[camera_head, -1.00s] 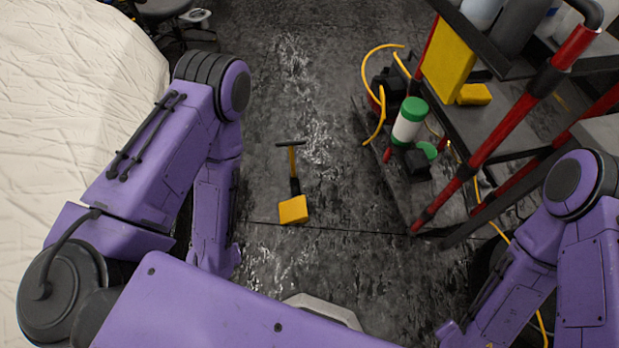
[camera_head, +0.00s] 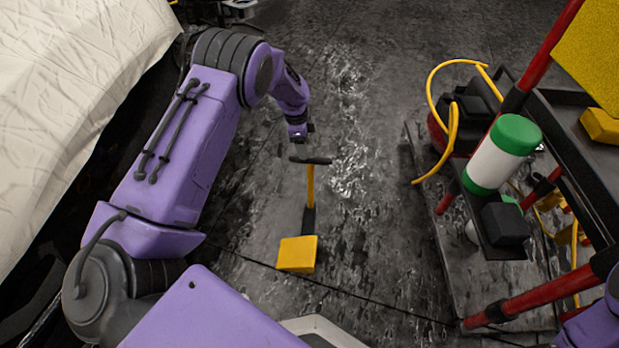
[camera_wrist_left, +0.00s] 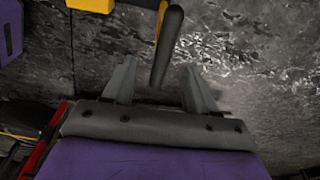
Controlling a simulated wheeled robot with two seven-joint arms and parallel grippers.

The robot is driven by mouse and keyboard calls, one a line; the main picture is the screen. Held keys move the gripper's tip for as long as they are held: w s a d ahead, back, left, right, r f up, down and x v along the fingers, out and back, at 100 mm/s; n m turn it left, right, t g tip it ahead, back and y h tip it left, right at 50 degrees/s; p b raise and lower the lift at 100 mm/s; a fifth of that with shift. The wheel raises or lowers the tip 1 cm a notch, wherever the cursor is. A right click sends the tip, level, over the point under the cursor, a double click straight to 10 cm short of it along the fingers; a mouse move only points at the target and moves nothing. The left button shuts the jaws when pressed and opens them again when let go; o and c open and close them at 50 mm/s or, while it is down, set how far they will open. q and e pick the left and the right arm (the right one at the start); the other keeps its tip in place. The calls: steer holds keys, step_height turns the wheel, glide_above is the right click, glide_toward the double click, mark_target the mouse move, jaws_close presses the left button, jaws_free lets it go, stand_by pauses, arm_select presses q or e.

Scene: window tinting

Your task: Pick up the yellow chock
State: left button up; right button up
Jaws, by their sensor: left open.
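The yellow chock (camera_head: 297,254) lies on the dark floor ahead of me. A yellow rod with a black crossbar handle (camera_head: 311,161) extends from it, away from me. My left gripper (camera_head: 299,150) is beside the crossbar end, its fingers small and partly unclear in the head view. In the left wrist view the gripper (camera_wrist_left: 160,85) is open. The black handle (camera_wrist_left: 168,45) reaches toward the gap between its fingers, and I cannot tell whether it touches them. Part of the yellow block (camera_wrist_left: 92,5) shows at the top edge there. My right gripper is out of view.
A red-framed cart (camera_head: 450,275) stands on the right, with a green-capped white bottle (camera_head: 495,155) and a yellow hose (camera_head: 431,95). A white-covered shape (camera_head: 75,90) is on the left. The floor around the chock is clear.

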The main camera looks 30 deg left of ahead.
mark_target(308, 163)
arm_select(q)
steer(key=shift+w+a+f, duration=0.1)
steer(key=shift+w+f, duration=0.05)
steer(key=shift+f, duration=0.05)
steer(key=f+b, duration=0.1)
steer(key=f, duration=0.2)
steer(key=f+b, duration=0.2)
steer(key=f, duration=0.1)
steer(key=w+d+f+b, duration=0.1)
steer(key=f, duration=0.2)
steer(key=shift+f+b, duration=0.35)
steer(key=shift+r, duration=0.1)
steer(key=shift+c, duration=0.3)
jaws_close()
steer(key=shift+a, duration=0.1)
